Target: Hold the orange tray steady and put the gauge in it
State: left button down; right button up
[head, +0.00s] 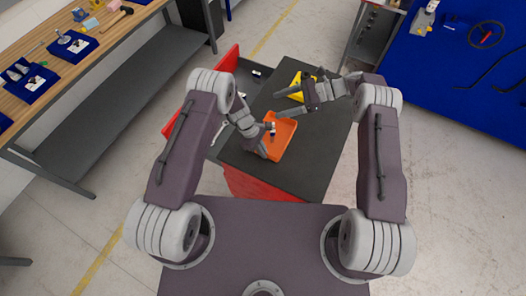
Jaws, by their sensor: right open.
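The orange tray (284,134) lies on the dark top of a red cart. My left gripper (267,140) is at the tray's left side and overlaps it in view; its jaws are too small to tell whether they grip the rim. My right gripper (278,105) is open, with its fingers spread and pointing left, just beyond the tray's far edge. I see nothing between its fingers. I cannot clearly make out the gauge; a small pale and dark item at the tray's left side is too small to name and may be part of my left gripper.
A yellow object (296,87), partly hidden by my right gripper, lies farther back on the cart top (310,166). The near and right parts of the top are clear. An open red drawer or panel (229,64) is at left. A wooden workbench (50,75) stands farther left.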

pick_arm(q)
jog(key=c, duration=1.6)
grip_release()
jog(key=shift+o, duration=0.2)
jog(key=v, duration=1.2)
jog(key=shift+a, duration=0.1)
